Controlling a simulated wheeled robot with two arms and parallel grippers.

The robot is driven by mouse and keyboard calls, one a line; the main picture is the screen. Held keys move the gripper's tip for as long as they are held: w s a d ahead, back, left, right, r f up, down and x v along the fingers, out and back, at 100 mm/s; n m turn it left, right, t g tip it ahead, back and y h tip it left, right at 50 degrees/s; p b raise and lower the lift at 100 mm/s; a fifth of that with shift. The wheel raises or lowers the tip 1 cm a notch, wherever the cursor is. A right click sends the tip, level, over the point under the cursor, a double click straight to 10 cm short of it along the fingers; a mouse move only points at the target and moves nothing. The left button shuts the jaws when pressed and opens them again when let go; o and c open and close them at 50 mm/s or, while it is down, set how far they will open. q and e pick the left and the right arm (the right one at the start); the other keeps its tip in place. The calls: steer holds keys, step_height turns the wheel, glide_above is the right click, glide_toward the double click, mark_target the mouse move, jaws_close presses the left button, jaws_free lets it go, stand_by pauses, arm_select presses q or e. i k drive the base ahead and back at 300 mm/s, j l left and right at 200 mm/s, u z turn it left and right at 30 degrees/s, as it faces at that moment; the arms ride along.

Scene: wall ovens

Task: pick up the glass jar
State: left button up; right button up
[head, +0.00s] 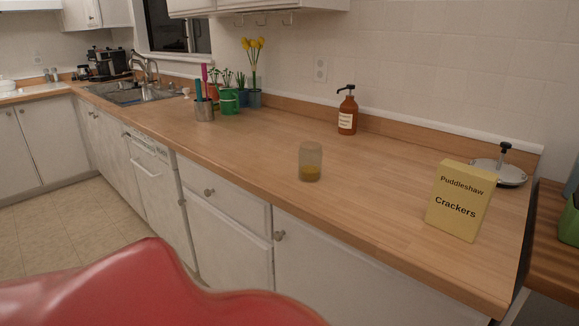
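A small glass jar (310,162) stands upright on the wooden counter, near the middle of the head view. It is see-through, with a yellowish layer at the bottom. Nothing touches it, and the counter around it is bare. Neither of my grippers shows in the view.
A yellow cracker box (459,201) stands to the right on the counter (390,185). A brown pump bottle (347,112) is behind the jar. A utensil cup (204,109) and potted plants are to the left. A red rounded shape (150,290) fills the lower left foreground.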

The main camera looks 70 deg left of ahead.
mark_target(310, 153)
steer(key=u, duration=2.05)
